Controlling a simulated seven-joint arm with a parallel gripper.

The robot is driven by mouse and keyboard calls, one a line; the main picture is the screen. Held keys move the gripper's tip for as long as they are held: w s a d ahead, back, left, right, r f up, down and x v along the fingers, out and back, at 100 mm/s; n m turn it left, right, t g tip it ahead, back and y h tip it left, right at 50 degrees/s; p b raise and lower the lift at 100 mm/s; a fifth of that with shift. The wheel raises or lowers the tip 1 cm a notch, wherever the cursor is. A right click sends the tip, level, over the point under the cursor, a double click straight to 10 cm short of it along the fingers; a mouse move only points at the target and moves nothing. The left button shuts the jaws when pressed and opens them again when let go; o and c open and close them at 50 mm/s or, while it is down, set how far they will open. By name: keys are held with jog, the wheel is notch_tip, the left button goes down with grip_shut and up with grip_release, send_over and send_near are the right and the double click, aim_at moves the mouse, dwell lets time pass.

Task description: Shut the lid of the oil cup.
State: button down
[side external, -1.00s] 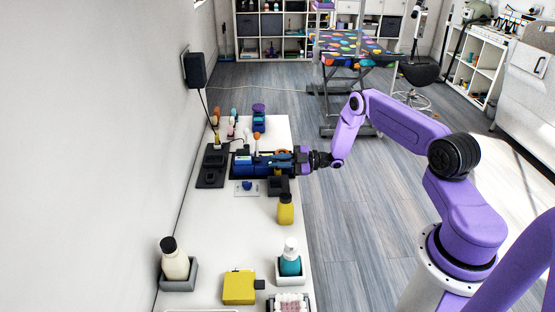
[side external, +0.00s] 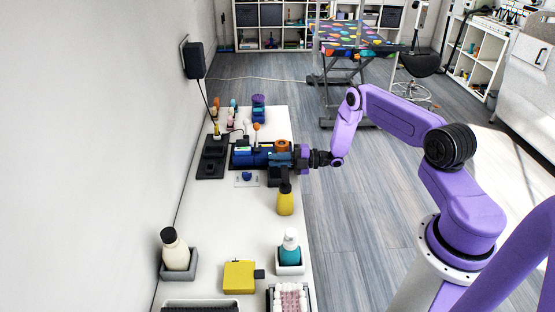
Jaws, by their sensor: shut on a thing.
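My gripper (side external: 291,157) reaches in from the right over the white table and is shut on a small blue part (side external: 280,160). That part lies at the right end of a dark blue device (side external: 250,157) on a black base. An orange-brown round thing (side external: 283,145) shows just behind the gripper. I cannot tell for sure which of these small things is the oil cup, or how its lid stands. The fingers and the gripped part overlap and are too small to separate clearly.
A yellow bottle (side external: 285,201) with a dark cap stands in front of the gripper. A black tray (side external: 213,157) is to the left, and a white card with a blue piece (side external: 247,178) lies in front of the device. The middle of the white table (side external: 230,220) is clear.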

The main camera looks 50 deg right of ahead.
jog(key=shift+d, duration=0.1)
dwell(0.3)
jog(key=c, duration=1.3)
grip_release()
jog(key=shift+c, duration=0.2)
jog(key=v, duration=1.7)
jog(key=shift+s, duration=0.25)
jog(key=shift+d+r, duration=0.1)
jog(key=shift+d, duration=0.05)
